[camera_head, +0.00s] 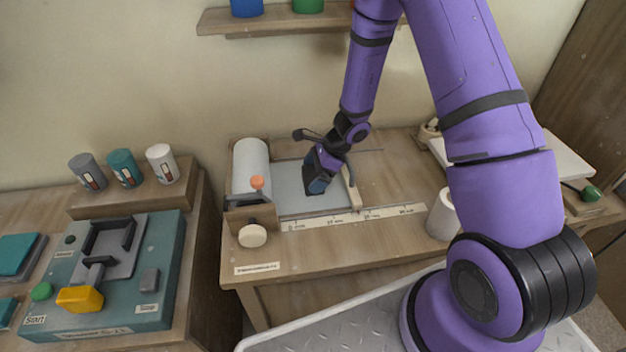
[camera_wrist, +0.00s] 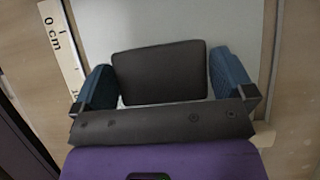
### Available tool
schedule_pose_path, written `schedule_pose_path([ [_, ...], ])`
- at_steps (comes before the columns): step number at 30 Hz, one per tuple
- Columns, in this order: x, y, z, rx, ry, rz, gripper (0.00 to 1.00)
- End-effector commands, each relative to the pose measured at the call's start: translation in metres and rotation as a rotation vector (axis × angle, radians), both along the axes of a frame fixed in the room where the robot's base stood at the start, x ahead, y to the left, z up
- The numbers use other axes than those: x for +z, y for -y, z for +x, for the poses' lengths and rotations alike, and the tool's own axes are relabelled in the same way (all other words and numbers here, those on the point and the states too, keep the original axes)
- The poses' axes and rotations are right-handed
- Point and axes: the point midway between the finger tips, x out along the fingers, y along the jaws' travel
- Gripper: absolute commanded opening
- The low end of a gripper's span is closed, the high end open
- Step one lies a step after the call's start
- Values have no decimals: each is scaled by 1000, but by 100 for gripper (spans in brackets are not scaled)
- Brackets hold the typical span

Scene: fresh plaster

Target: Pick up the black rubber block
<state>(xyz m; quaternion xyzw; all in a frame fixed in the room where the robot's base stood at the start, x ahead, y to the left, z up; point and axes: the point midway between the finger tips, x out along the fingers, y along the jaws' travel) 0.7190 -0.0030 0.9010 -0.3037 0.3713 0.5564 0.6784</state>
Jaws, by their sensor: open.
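The black rubber block (camera_wrist: 160,72) shows in the wrist view as a dark rounded rectangle on a pale grey sheet. My gripper (camera_wrist: 165,85) is open, with a blue finger on the left and right sides of the block.
A ruler strip (camera_head: 355,217) runs along the sheet's front, and a wooden bar (camera_head: 352,190) stands close right of my gripper. A white roll (camera_head: 251,166) and an orange-knobbed holder (camera_head: 255,205) are to the left. A white cylinder (camera_head: 442,215) stands at right.

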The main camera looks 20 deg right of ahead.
Motion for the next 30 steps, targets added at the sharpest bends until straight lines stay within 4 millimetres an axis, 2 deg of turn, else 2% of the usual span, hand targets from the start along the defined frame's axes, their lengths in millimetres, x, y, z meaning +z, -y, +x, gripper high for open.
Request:
schedule_pose_path([
  [8,-3,-2,1,2,1,0,100],
  [14,-3,-2,1,2,1,0,61],
  [23,-1,-2,1,1,2,1,61],
  [30,18,-3,1,3,5,1,61],
])
